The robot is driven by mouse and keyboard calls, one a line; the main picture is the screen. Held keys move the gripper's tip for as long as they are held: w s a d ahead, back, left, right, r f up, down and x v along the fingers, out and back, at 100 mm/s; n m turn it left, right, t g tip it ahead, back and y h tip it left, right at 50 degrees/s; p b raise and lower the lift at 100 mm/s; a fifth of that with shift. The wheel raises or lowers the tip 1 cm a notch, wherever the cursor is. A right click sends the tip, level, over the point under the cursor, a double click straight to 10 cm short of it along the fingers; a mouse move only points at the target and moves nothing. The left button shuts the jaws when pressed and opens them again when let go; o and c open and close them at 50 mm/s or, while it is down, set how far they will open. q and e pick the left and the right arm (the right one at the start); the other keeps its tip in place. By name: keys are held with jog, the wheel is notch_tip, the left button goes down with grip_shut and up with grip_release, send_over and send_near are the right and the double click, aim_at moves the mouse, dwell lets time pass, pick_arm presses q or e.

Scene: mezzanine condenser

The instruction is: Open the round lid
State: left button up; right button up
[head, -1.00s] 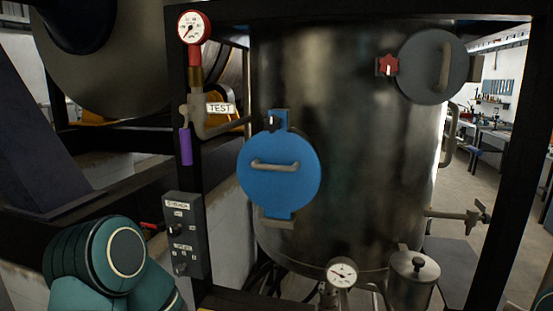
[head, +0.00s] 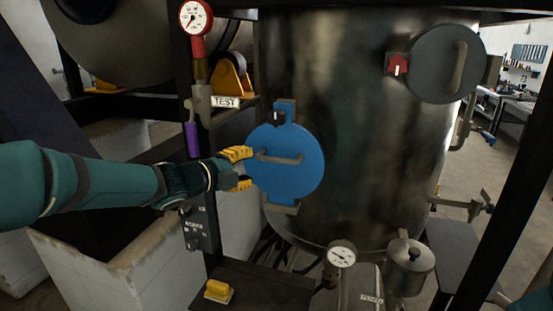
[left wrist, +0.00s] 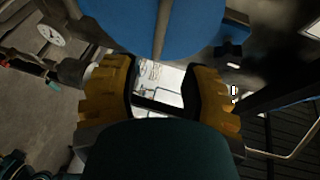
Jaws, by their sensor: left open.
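A blue round lid (head: 297,181) with a grey bar handle (head: 283,158) is closed against the side of the metal tank. A small dark latch (head: 277,116) sits at its top. My left gripper (head: 243,169) is open and empty at the lid's left edge, close to the handle's left end; whether it touches cannot be told. The left wrist view shows the blue lid (left wrist: 120,25) and its handle (left wrist: 163,28) beyond the open fingers. A dark grey round lid (head: 437,70) with an upright handle and a red knob (head: 397,65) is higher on the right. My right gripper is out of view.
A black frame post with a red gauge (head: 195,17), a purple-handled valve (head: 192,140) and a switch box (head: 196,230) stands left of the tank (head: 365,140). Another gauge (head: 341,254) and a small pot (head: 408,262) are below.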

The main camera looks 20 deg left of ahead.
aim_at(273, 160)
pick_arm(q)
jog(key=x, duration=1.1)
jog(key=shift+w+f, duration=0.15)
grip_shut()
